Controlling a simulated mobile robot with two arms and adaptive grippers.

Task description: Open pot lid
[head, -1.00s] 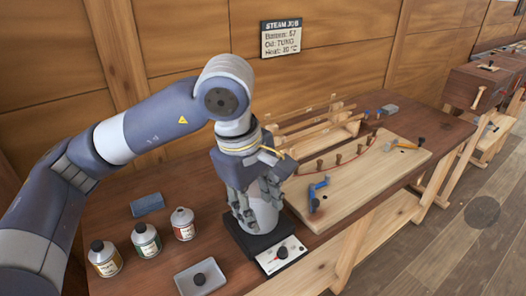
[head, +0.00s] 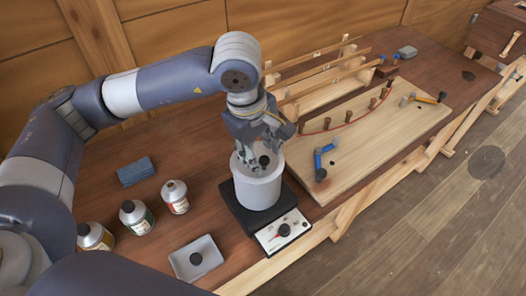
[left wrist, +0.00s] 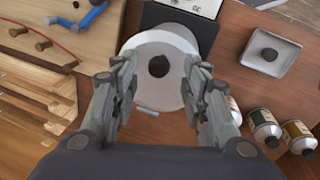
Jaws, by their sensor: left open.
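The pale grey pot (head: 257,188) stands upright on a black hot plate (head: 234,212). Its round lid (head: 247,163) with a dark knob (head: 264,160) sits on top. My left gripper (head: 262,147) is open and points down just above the lid, partly hiding its far side. In the left wrist view the lid (left wrist: 143,84) and its knob (left wrist: 158,66) show between the spread fingers, with nothing held. The knob appears slightly ahead of the fingertips there. My right gripper is not in view.
Bottles (head: 134,217) and a small grey tray (head: 184,264) with a dark knob-like piece stand left of the hot plate. A blue block (head: 136,172) lies behind them. A wooden board (head: 350,165) with pegs and a blue clamp (head: 321,160) lies to the right.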

